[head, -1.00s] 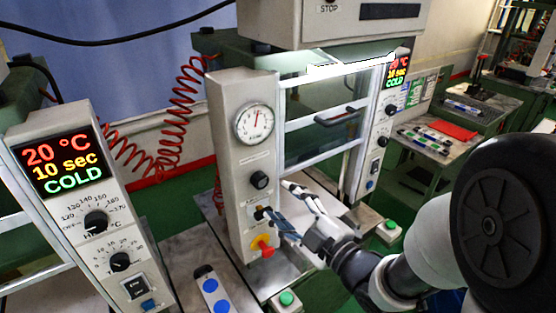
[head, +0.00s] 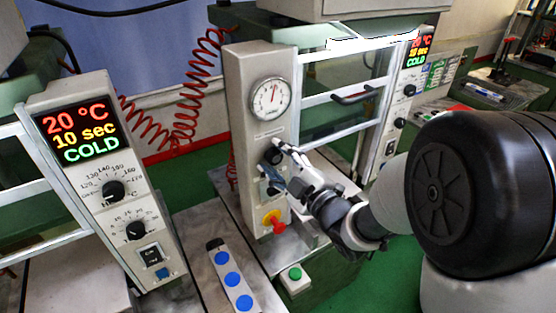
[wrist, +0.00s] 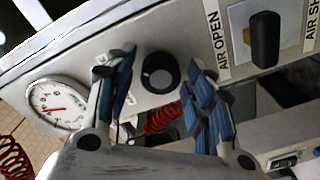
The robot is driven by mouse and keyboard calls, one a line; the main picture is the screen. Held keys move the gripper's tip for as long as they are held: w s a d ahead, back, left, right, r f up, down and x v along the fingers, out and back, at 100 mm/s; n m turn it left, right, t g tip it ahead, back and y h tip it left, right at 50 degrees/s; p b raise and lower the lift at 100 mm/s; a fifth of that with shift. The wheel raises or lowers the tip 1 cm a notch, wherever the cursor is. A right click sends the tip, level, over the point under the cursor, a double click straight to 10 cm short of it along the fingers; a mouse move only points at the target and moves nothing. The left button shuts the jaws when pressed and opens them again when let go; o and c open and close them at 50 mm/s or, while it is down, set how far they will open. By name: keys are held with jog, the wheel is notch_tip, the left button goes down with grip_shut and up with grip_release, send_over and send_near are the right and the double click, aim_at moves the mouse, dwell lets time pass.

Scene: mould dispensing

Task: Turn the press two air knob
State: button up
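The grey press panel (head: 240,110) in the middle of the head view carries a round black knob (head: 271,157) below a dial gauge (head: 270,97). In the wrist view this round knob (wrist: 160,72) shows between my finger pads. A black lever knob (wrist: 265,40) sits to its right between labels reading AIR OPEN and AIR SH..., the second cut off by the frame edge. My gripper (wrist: 163,80) is open, one finger on each side of the round knob; contact cannot be told. In the head view my gripper (head: 279,166) is at the panel and partly hides the lever area.
A red-and-yellow emergency button (head: 273,222) sits low on the same panel. A green button box (head: 295,278) stands below right. A control panel (head: 100,180) reading 20 °C, 10 sec, COLD stands at left. A strip with blue discs (head: 231,279) lies between them.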

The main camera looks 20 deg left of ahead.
jog(key=c, duration=0.8)
jog(key=shift+m, duration=0.3)
jog(key=m+b, duration=0.2)
jog(key=m, duration=0.1)
jog(key=shift+f+b, duration=0.1)
jog(key=shift+b, duration=0.25)
jog(key=m+b, duration=0.1)
jog(key=m, duration=0.4)
jog(key=shift+t, duration=0.3)
jog(key=shift+m, duration=0.3)
jog(key=o, duration=1)
jog(key=shift+o, duration=0.2)
